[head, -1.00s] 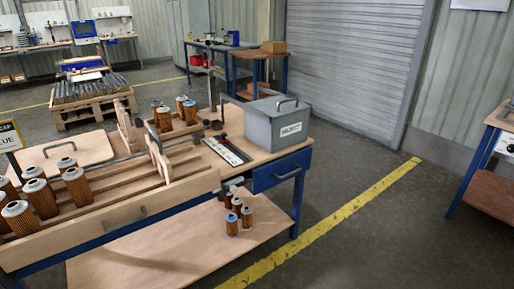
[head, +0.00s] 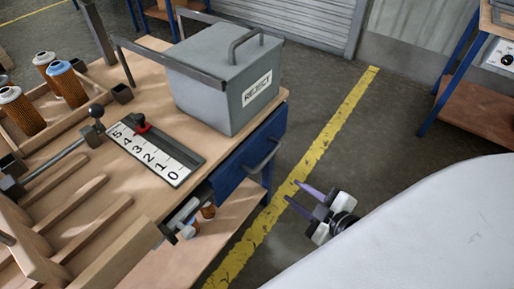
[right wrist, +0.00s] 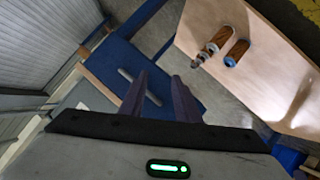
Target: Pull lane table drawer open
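The blue drawer (head: 232,170) is under the right end of the wooden lane table (head: 140,60), with a grey bar handle (head: 264,156) on its front. The drawer looks shut. My right gripper (head: 293,191) is in front of the drawer, to the right of the handle and apart from it, with its two purple fingers spread and nothing between them. In the right wrist view the fingers (right wrist: 160,97) point toward the blue drawer front (right wrist: 110,52), and the handle (right wrist: 124,75) shows beyond them, partly hidden by a finger. My left gripper is not in view.
A grey reject box (head: 215,80) stands on the table above the drawer. A scale strip (head: 155,150) lies beside it. Filter cartridges (head: 22,110) stand at the left. A lower wooden shelf (right wrist: 265,90) holds cartridges (right wrist: 237,52). The floor (head: 335,165) right of the table is open.

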